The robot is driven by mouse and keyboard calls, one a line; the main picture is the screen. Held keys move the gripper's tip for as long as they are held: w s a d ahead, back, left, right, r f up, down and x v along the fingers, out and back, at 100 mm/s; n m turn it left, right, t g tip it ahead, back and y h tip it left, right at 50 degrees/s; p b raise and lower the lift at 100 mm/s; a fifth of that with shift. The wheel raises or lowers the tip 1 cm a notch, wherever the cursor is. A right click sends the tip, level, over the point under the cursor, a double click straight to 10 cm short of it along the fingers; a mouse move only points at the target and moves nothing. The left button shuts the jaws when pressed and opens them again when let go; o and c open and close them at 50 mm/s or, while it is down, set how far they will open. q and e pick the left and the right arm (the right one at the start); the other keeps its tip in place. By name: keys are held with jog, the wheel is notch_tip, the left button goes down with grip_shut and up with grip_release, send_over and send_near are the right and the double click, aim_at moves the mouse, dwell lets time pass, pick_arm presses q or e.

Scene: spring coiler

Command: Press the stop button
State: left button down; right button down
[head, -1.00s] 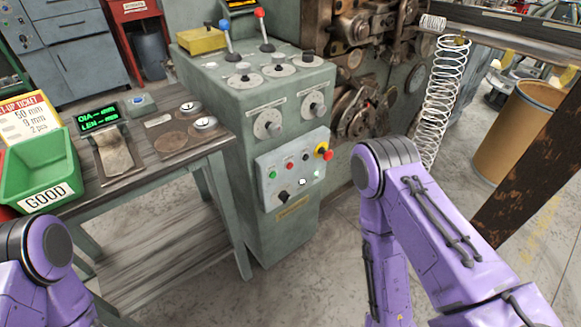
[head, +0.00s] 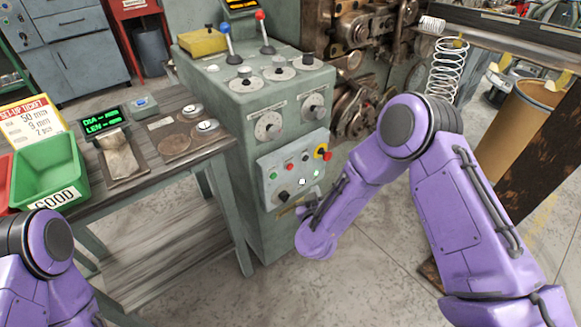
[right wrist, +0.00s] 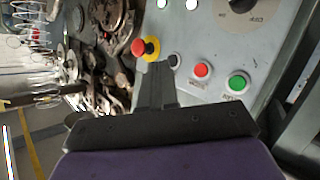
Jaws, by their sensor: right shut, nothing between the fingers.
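A grey control panel (head: 265,190) on the front of the green machine carries a green button (head: 273,175), a flat red button (head: 290,167), a black button (head: 305,159) and a red mushroom button on a yellow ring (head: 323,152). In the right wrist view the flat red button (right wrist: 202,70) sits between the green button (right wrist: 238,83) and the black button (right wrist: 175,60). My right gripper (right wrist: 157,70) is shut and empty; in this view its tips appear just below the mushroom button (right wrist: 140,47). Contact cannot be told. My left gripper is out of view.
The panel's lower row has a black knob (head: 283,196) and lit white buttons. A wooden bench (head: 150,185) with a green bin (head: 50,170) stands left. A hanging spring (head: 447,68) and a brown drum (head: 520,115) are at right.

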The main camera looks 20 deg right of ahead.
aim_at(290, 167)
jog(key=shift+s+d+n, duration=0.1)
jog(key=shift+n, duration=0.3)
jog(key=w+a+b, duration=0.3)
jog(key=w, duration=0.5)
jog(key=shift+w, duration=0.15)
dwell(1.9)
jog(key=shift+w+a, duration=0.15)
jog(key=shift+w, duration=0.25)
